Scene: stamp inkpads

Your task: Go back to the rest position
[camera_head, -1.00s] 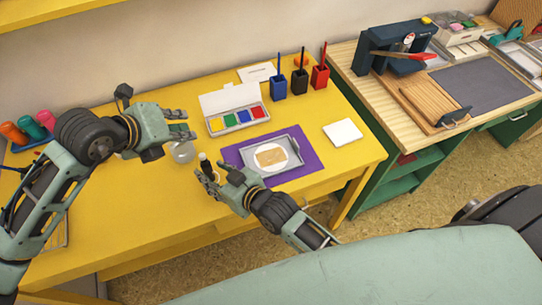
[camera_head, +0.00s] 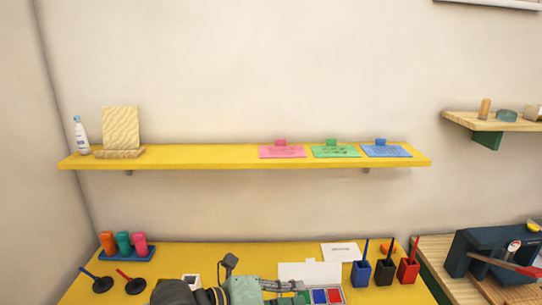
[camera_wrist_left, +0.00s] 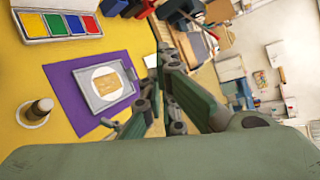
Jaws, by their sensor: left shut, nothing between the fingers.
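My left gripper (camera_head: 295,291) is at the bottom edge of the head view, in front of the open paint box (camera_head: 325,295), with its fingers pointing right. It is shut and holds nothing. In the left wrist view its dark green fingers (camera_wrist_left: 160,55) reach up from the palm. That view also shows the purple mat (camera_wrist_left: 82,107), with a grey tray (camera_wrist_left: 88,100) holding a white round piece with a tan patch. A dark-topped round item (camera_wrist_left: 40,107) stands left of the mat. I cannot make out my right gripper.
A yellow shelf (camera_head: 220,157) runs along the wall above the table, holding pink, green and blue cards, a board and a bottle (camera_head: 81,135). Blue, black and red holders (camera_head: 385,272) stand at the right of the table (camera_head: 215,252). Coloured handles (camera_head: 124,243) stand at the left.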

